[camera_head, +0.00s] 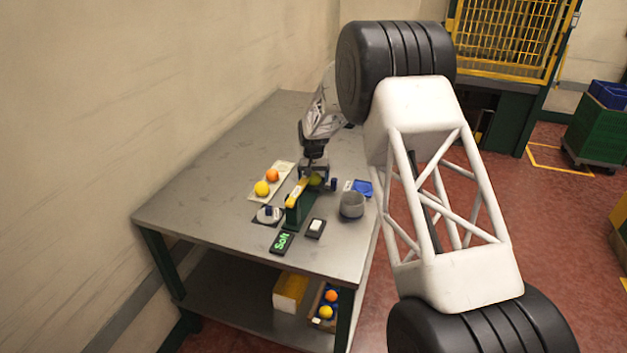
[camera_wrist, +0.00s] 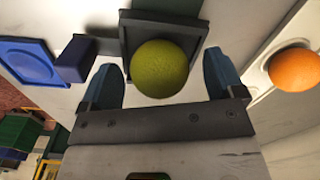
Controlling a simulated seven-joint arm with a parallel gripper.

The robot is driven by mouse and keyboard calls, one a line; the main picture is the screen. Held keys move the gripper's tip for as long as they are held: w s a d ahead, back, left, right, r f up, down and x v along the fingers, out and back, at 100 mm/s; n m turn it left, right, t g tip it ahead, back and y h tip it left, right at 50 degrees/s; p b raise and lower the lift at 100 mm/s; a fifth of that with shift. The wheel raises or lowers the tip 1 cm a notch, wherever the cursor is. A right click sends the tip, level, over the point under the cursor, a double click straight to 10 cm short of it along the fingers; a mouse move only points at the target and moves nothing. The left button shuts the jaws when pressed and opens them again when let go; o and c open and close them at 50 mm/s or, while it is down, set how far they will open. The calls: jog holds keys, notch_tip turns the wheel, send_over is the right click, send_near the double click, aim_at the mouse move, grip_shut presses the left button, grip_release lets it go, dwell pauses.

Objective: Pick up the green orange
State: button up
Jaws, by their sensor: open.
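The green orange (camera_wrist: 159,68) shows in the wrist view as a yellow-green ball in front of a dark square holder. In the head view the green orange (camera_head: 315,180) is partly hidden by my gripper. My gripper (camera_wrist: 163,80) is open, with one blue finger on each side of the green orange and a visible gap on both sides. In the head view my gripper (camera_head: 314,172) is over the middle of the table, at the far end of a green and yellow stand.
A pale tray (camera_head: 285,168) holds an orange fruit (camera_head: 272,175) and a yellow one (camera_head: 261,188), left of my gripper. The table's (camera_head: 205,205) left side is clear.

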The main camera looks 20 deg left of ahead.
aim_at(314, 173)
jog(key=c, duration=1)
jog(key=shift+c, duration=0.2)
jog(key=shift+r, duration=0.1)
jog(key=shift+r, duration=4.95)
jog(key=shift+d, duration=0.1)
